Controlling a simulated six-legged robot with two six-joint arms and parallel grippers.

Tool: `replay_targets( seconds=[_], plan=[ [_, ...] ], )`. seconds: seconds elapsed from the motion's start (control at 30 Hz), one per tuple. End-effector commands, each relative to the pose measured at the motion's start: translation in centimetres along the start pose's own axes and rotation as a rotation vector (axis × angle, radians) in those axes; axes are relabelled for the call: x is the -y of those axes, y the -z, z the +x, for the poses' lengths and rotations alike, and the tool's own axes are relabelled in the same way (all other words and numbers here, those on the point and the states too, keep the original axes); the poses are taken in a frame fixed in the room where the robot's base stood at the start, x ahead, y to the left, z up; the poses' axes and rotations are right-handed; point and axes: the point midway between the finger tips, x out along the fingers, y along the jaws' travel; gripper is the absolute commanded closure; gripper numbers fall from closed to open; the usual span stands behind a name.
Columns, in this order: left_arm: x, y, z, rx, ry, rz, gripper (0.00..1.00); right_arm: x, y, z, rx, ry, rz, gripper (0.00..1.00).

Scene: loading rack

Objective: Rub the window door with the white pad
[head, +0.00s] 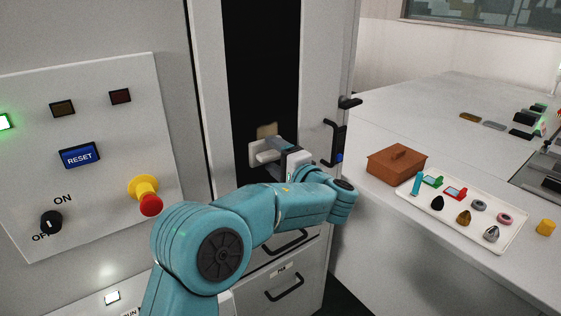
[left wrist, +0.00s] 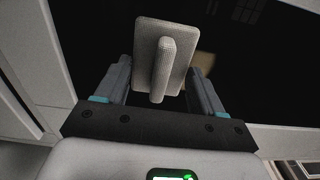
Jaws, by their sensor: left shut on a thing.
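The window door is a tall dark pane (head: 260,60) in a pale frame, in the middle of the head view. Its dark pane (left wrist: 245,50) fills much of the left wrist view. My left gripper (head: 281,150) is shut on the white pad (head: 264,157), in front of the pane. The pad's back and its upright grip (left wrist: 162,70) show between the fingers in the left wrist view. A tan patch (head: 267,130) shows on the pane just above the pad, partly hidden by it. Whether the pad touches the pane I cannot tell. My right gripper is not in view.
A black door handle (head: 333,142) sticks out right of the pane. A control panel (head: 85,130) with a red and yellow knob (head: 147,194) is at left. Drawers (head: 285,275) lie below. The right counter holds a brown box (head: 397,163) and a tray (head: 490,240) of small items.

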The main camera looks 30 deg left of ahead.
Motion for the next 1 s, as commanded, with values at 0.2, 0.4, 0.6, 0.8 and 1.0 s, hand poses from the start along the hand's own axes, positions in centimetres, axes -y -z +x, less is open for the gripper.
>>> replay_targets(
  seconds=[0.2,0.4,0.6,0.8,1.0],
  plan=[
    [-0.5,-1.9,0.2,0.002,0.001,-0.001,0.56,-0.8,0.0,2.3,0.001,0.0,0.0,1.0],
    [0.0,-2.4,0.3,0.003,0.0,0.0,0.56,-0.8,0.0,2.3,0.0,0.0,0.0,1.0],
    [1.6,-2.5,0.2,0.004,0.002,-0.002,0.56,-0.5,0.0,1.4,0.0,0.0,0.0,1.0],
    [3.0,-2.5,0.1,0.003,0.001,-0.002,0.56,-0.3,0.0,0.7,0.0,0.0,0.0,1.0],
    [3.0,-1.1,0.0,0.001,0.001,0.0,0.56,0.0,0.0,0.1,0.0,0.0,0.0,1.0]
  ],
)
